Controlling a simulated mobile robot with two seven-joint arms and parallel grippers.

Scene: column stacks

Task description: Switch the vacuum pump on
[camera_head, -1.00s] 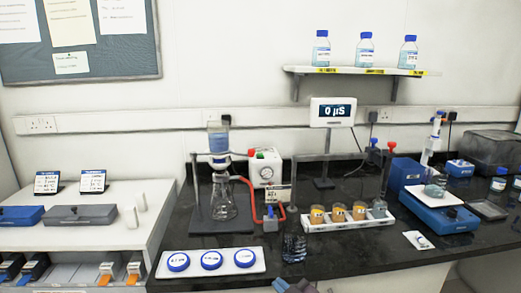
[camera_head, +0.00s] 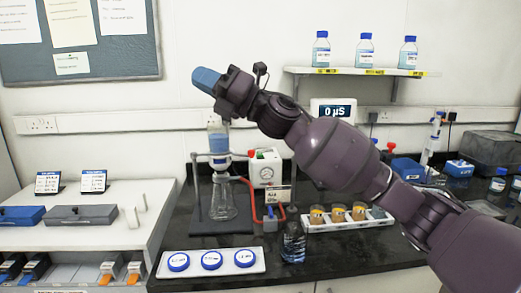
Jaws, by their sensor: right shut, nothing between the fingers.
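The vacuum pump (camera_head: 264,173) is a white box with a round dial on its front, standing at the back of the black bench. A red part and a green part show on its top. Red tubing (camera_head: 246,186) runs beside it to the glass filter flask (camera_head: 222,203) on its left. My right gripper (camera_head: 206,81) is shut and empty, raised in the air above and left of the pump, with its blue fingers towards the upper left. My right arm passes above the pump and hides part of the bench on the right. My left gripper is out of view.
The column (camera_head: 218,136) stands over the flask, below my gripper. A white tray (camera_head: 211,264) with blue-lidded dishes and a glass beaker (camera_head: 293,244) are in front. A rack of amber jars (camera_head: 338,214) is to the right. A bottle shelf (camera_head: 355,71) is on the wall.

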